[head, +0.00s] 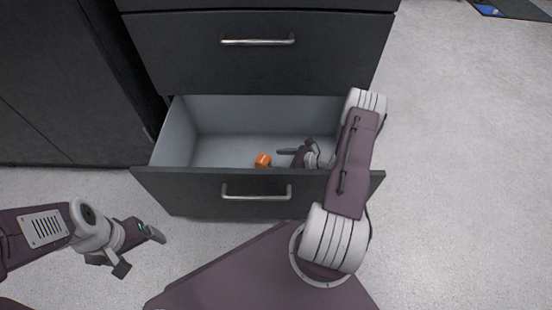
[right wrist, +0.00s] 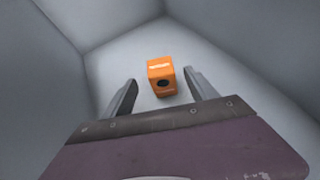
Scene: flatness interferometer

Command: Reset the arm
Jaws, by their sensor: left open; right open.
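My right gripper (right wrist: 160,98) is open and empty inside the open drawer, reaching down over its front. In the head view the right gripper (head: 284,158) is partly hidden by its own wrist. A small orange block (right wrist: 162,76) with a dark round hole lies on the drawer floor just beyond and between the two fingertips. It also shows in the head view (head: 263,160), left of the gripper. My left gripper (head: 140,250) is open and empty, above the floor at the lower left, outside the drawer.
The grey-lined drawer (head: 225,145) is pulled open, with a metal handle (head: 256,192) on its dark front. A closed drawer (head: 260,60) is above it. Dark cabinet doors (head: 60,90) stand at left.

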